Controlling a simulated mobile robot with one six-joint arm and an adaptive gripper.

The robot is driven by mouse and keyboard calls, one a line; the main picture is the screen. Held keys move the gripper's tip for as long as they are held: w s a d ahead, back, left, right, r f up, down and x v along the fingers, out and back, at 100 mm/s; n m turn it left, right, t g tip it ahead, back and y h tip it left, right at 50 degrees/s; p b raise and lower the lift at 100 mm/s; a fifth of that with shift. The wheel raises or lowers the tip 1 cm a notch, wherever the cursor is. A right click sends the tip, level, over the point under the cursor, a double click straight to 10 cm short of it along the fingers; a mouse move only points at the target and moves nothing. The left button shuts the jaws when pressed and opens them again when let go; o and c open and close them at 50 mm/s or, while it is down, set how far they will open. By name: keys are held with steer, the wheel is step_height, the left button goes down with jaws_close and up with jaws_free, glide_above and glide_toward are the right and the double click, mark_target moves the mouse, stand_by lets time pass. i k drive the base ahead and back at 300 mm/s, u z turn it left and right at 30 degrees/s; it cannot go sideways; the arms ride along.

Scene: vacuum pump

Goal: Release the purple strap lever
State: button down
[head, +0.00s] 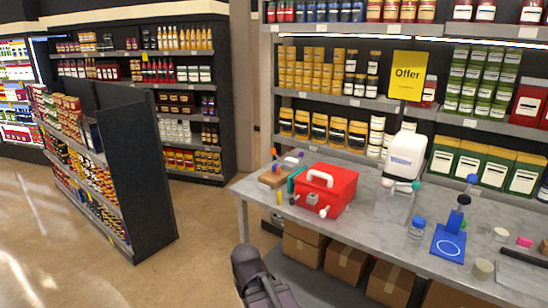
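A small purple-tipped piece (301,155) shows above the wooden block at the back left of the grey table. It may be the purple strap lever, but it is too small to tell its shape or whether it is closed. A brown wooden block (271,179) and a teal block (293,184) are near it, left of a red case (343,187) with a white handle. My gripper (268,290) shows as a dark shape at the bottom edge, in front of and below the table, apart from these things. Its fingers cannot be made out clearly.
The grey table (380,222) also bears a white bottle (405,157), a blue-lidded jar (417,230) and a blue stand (449,243). Cardboard boxes (345,262) sit below it. Stocked shelves stand behind. Open floor (190,255) lies left of the table.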

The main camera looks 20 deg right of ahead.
mark_target(300, 154)
steer(key=u, duration=0.45)
steer(key=k, duration=0.9)
steer(key=u, duration=0.6)
steer(key=i, duration=0.9)
steer(key=z, duration=0.4)
steer(key=i, duration=0.8)
steer(key=z, duration=1)
steer(key=i, duration=1.1)
steer(key=z, duration=0.5)
